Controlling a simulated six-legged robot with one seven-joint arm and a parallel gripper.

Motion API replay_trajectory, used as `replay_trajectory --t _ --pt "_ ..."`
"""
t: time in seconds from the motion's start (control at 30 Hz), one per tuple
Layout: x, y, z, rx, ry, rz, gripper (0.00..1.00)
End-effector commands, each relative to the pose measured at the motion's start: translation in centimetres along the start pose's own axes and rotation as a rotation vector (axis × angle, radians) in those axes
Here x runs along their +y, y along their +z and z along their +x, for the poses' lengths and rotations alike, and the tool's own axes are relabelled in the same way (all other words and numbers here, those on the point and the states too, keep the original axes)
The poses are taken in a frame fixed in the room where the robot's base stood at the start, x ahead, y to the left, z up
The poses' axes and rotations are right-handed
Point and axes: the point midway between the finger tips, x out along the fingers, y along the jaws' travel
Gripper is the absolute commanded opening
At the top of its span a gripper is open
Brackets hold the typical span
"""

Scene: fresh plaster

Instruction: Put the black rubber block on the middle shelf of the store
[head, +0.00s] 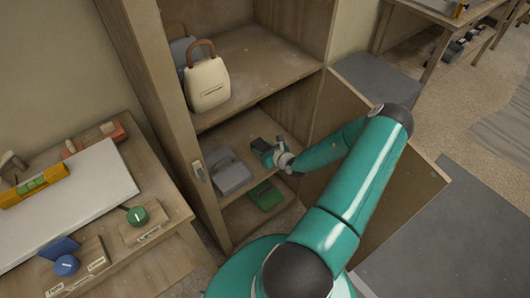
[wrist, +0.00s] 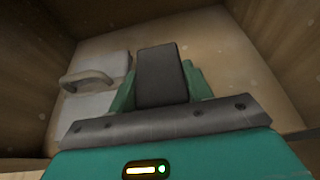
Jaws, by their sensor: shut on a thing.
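The black rubber block (head: 261,145) is held in my gripper (head: 270,152) inside the open store (head: 262,80). In the wrist view the block (wrist: 160,75) stands out between the two green fingers, which are shut on its sides. The middle shelf (head: 240,133) lies below and around the block. A grey case with a handle (head: 231,176) stands on that shelf, left of the block; it also shows in the wrist view (wrist: 95,90). I cannot tell whether the block touches the shelf.
A cream container with a brown handle (head: 207,84) and a grey one behind it (head: 183,50) stand on the shelf above. A green case (head: 265,195) sits lower down. The open door (head: 400,185) is to the right, a workbench (head: 155,190) to the left.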

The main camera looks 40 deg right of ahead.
Motion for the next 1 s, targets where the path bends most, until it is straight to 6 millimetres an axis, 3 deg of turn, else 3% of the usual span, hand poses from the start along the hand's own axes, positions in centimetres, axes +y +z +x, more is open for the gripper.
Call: replay_trajectory --t 0.33,0.53,0.93,0.97,1.0 --pt "-2.5 -2.6 2.8 -0.002 0.000 0.000 0.22" --pt "-2.4 -4.9 3.8 -0.002 0.001 0.001 0.22" --pt "-2.4 -5.4 4.0 -0.001 0.001 -0.002 0.22" --pt "-2.4 -5.4 4.0 0.000 0.001 -0.002 0.56" --pt "-2.4 -5.4 4.0 -0.001 0.001 -0.001 0.64"
